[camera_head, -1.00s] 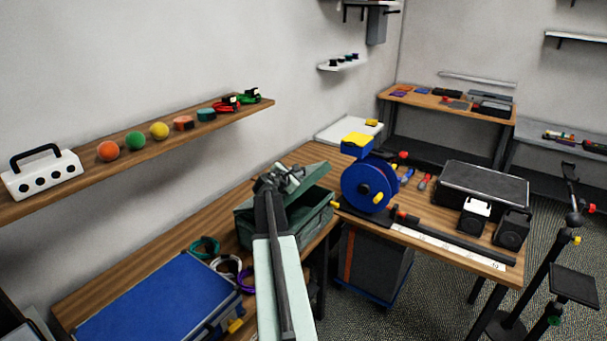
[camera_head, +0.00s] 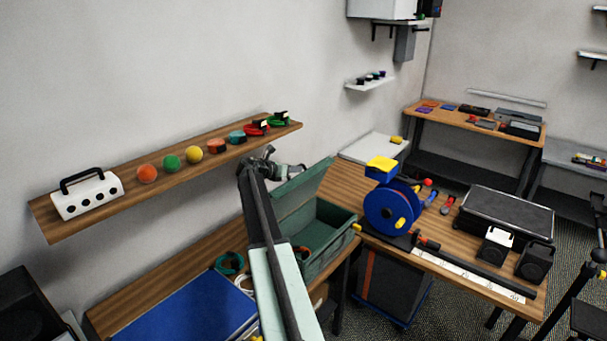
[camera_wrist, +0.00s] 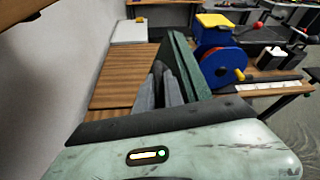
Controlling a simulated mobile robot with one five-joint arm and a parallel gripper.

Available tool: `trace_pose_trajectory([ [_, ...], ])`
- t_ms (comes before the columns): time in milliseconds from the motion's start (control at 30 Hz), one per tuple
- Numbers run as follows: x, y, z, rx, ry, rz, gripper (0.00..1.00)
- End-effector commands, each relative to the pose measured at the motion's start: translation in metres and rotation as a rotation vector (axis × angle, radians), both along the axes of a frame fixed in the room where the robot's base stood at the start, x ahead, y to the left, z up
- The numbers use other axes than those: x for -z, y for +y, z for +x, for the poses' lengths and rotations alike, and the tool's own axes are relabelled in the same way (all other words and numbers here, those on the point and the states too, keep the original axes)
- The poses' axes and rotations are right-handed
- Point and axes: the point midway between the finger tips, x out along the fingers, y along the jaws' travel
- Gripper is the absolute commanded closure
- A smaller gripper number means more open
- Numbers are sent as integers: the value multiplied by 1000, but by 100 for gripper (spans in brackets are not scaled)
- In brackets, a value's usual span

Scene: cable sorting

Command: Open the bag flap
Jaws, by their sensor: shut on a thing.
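The green bag (camera_head: 335,243) stands on the wooden bench in the head view, its top open and part of its inside showing. Its flap (camera_head: 309,192) is raised and leans up and back along the left side of the opening. My gripper (camera_head: 298,171) is at the flap's upper left edge, shut on it; my arm hides part of the flap and the bag's left side. In the wrist view the grey fingers of my gripper (camera_wrist: 160,78) are close together against the green flap (camera_wrist: 188,68). The bag's inside is hidden there.
A shelf (camera_head: 110,212) with coloured balls and a white box runs along the wall, left of my gripper. A blue case (camera_head: 180,312) lies left of the bag. A blue cable reel (camera_head: 391,208) stands close on the right. Bare bench (camera_wrist: 122,78) shows beside the flap.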

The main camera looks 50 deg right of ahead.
Motion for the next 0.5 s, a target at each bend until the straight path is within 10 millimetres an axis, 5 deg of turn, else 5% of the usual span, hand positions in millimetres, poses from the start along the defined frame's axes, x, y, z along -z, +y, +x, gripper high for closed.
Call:
trace_pose_trajectory([
  [200, -3, -1, 24, -1, 22, 0, 100],
  [500, -3, 0, 35, -2, 20, 0, 100],
])
